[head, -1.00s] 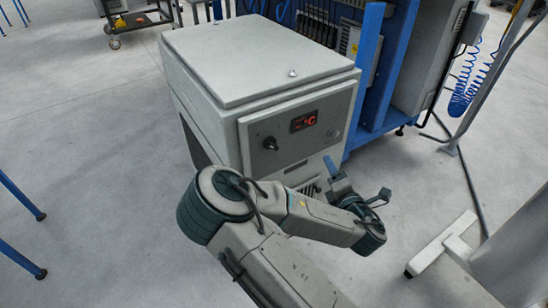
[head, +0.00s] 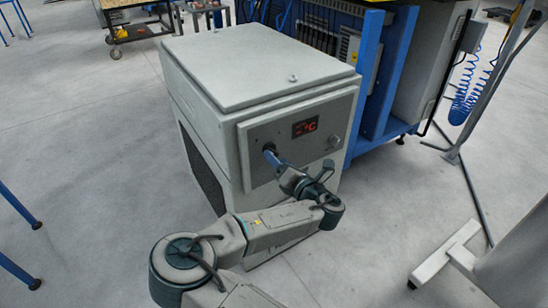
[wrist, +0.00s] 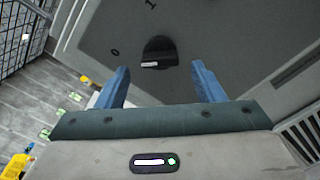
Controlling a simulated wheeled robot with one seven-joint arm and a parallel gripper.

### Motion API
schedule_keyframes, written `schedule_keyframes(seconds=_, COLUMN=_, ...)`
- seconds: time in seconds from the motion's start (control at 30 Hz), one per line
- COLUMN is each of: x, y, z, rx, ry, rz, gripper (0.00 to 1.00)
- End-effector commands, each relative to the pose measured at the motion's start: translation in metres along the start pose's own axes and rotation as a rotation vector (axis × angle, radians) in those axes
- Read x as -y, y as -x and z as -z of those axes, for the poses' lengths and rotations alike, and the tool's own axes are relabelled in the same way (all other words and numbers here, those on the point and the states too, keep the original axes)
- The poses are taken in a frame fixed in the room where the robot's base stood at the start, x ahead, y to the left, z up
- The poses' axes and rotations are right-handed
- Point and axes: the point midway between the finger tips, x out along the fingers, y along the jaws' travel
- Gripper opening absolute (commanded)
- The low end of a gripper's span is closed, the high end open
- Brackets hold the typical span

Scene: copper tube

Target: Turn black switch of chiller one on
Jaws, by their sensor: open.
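The chiller (head: 262,70) is a grey box with a front panel and a red lit display (head: 304,128). Its black switch (wrist: 159,52) is a round knob with a white mark, seen in the wrist view between and just beyond my fingertips. A "0" and a "1" are printed on the panel near it. My gripper (wrist: 158,78) has two blue fingers, open, one on each side of the knob's line and apart from it. In the head view my gripper (head: 270,152) is at the panel's left part and mostly hides the switch.
A blue frame (head: 385,85) with equipment stands right behind the chiller. A cart (head: 135,25) is at the back left. A white stand foot (head: 445,255) is on the floor at the right.

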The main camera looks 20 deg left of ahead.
Motion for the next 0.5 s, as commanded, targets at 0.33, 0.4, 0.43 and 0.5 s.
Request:
schedule_keyframes(seconds=0.33, x=0.000, y=-0.029, z=0.000, rx=0.000, ry=-0.002, rz=0.001, gripper=0.62)
schedule_keyframes(seconds=0.4, x=0.000, y=-0.029, z=0.000, rx=0.001, ry=-0.002, rz=0.001, gripper=0.62)
schedule_keyframes(seconds=0.43, x=0.000, y=-0.029, z=0.000, rx=0.001, ry=-0.002, rz=0.001, gripper=0.62)
schedule_keyframes(seconds=0.5, x=0.000, y=-0.029, z=0.000, rx=0.001, ry=-0.002, rz=0.001, gripper=0.62)
